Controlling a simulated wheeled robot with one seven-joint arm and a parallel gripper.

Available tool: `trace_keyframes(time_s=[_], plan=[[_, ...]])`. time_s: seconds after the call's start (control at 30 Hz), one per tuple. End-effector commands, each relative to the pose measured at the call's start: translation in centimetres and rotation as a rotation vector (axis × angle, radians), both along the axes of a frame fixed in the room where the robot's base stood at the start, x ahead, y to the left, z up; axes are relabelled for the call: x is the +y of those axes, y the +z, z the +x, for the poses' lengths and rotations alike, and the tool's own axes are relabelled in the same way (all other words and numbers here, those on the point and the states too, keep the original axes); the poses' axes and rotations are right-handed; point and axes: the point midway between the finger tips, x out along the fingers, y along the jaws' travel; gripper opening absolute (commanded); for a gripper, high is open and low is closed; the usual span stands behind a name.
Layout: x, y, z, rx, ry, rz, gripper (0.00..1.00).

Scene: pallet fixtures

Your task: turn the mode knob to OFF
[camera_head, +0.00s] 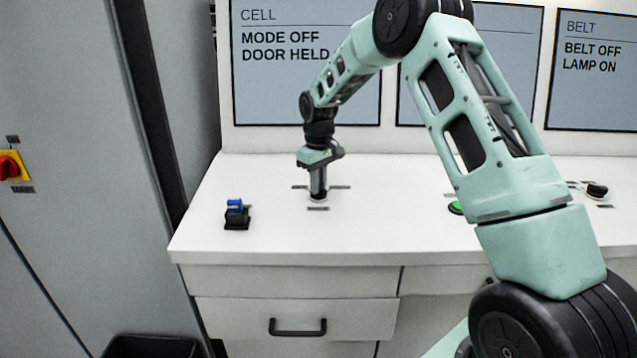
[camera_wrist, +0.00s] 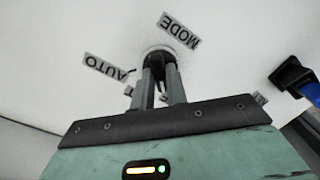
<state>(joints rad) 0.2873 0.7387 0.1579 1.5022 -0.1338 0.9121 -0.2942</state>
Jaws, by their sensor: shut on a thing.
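The mode knob (camera_wrist: 160,57) is a small dark knob on a pale round base on the white counter. In the wrist view it sits between my fingertips, with a MODE label (camera_wrist: 179,30) and an AUTO label (camera_wrist: 105,66) beside it. My gripper (camera_head: 318,190) points straight down at the counter and is shut on the knob. In the head view my fingers hide most of the knob, and the pale base (camera_head: 318,198) shows below them. The knob's pointer cannot be made out. The CELL screen (camera_head: 305,60) reads MODE OFF and DOOR HELD.
A blue-topped black switch (camera_head: 236,214) stands left of the knob. A green button (camera_head: 456,208) is partly behind my arm, and a black lever (camera_head: 597,191) is at the right. A BELT screen (camera_head: 592,70) reads BELT OFF, LAMP ON. A red-and-yellow switch (camera_head: 12,167) is on the left cabinet.

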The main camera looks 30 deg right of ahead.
Motion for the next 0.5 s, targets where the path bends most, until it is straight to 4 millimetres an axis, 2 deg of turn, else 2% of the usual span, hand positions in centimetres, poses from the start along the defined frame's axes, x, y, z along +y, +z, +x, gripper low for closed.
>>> trace_keyframes(time_s=[0.23, 0.27, 0.3, 0.33, 0.5], plan=[[-0.02, 0.16, 0.13, -0.005, 0.002, -0.002, 0.0], [-0.02, 0.16, 0.13, -0.005, 0.002, -0.002, 0.2], [-0.03, 0.16, 0.12, -0.005, 0.002, -0.002, 0.31], [-0.03, 0.15, 0.12, -0.004, 0.002, -0.001, 0.36], [-0.01, 0.08, 0.06, -0.002, 0.001, -0.002, 0.36]])
